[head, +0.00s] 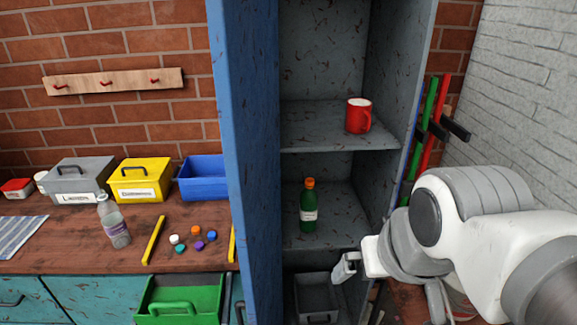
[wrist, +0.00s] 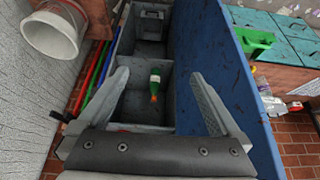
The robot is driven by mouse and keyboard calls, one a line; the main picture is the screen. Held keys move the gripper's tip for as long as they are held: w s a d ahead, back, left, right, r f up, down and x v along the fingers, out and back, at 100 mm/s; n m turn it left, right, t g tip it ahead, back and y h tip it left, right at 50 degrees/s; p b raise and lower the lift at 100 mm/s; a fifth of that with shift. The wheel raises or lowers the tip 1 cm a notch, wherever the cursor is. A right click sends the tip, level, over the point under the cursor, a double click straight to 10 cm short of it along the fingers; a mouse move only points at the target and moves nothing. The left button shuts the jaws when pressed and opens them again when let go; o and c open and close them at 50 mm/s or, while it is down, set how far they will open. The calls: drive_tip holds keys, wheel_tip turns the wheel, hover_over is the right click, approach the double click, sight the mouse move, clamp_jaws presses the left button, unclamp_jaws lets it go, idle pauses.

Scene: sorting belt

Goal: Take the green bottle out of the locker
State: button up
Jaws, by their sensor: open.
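The green bottle (head: 309,210) with an orange cap and white label stands upright on a middle shelf of the open locker (head: 340,235). It also shows in the wrist view (wrist: 155,81), between and beyond my fingers, with its orange cap toward the picture's bottom. My gripper (head: 345,268) is in front of the locker, lower than the bottle and to its right. In the wrist view my gripper (wrist: 160,78) is open, with its two fingers wide apart and nothing between them. It is apart from the bottle.
A red mug (head: 358,116) stands on the shelf above. A grey bin (head: 317,297) sits in the compartment below. The blue locker door (head: 250,150) stands open at the left. A workbench (head: 75,260) with boxes, a clear bottle and several caps lies beyond it. Coloured bars hang at the right.

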drive_tip(key=w+f+t+b, duration=0.2)
drive_tip(key=w+f+b, duration=0.15)
drive_tip(key=w, duration=0.55)
drive_tip(key=w+f+t+b, duration=0.2)
drive_tip(key=w+f, duration=0.2)
drive_tip(key=w, duration=0.6)
drive_tip(key=t+b, duration=0.5)
drive_tip(key=b, duration=0.2)
approach(308, 206)
drive_tip(key=s+r, duration=0.6)
drive_tip(key=s, duration=0.1)
wheel_tip(308, 206, down, 12)
drive_tip(key=w+t+b, duration=0.3)
drive_tip(key=b, duration=0.1)
drive_tip(key=w+b, duration=0.1)
drive_tip(key=w, duration=0.4)
drive_tip(key=w+b, duration=0.1)
drive_tip(key=w, duration=0.5)
drive_tip(key=w+b, duration=0.1)
drive_tip(key=w, duration=0.4)
drive_tip(key=shift+w+d, duration=0.35)
drive_tip(key=shift+w, duration=0.05)
drive_tip(key=shift+r, duration=0.1)
drive_tip(key=c, duration=1.6)
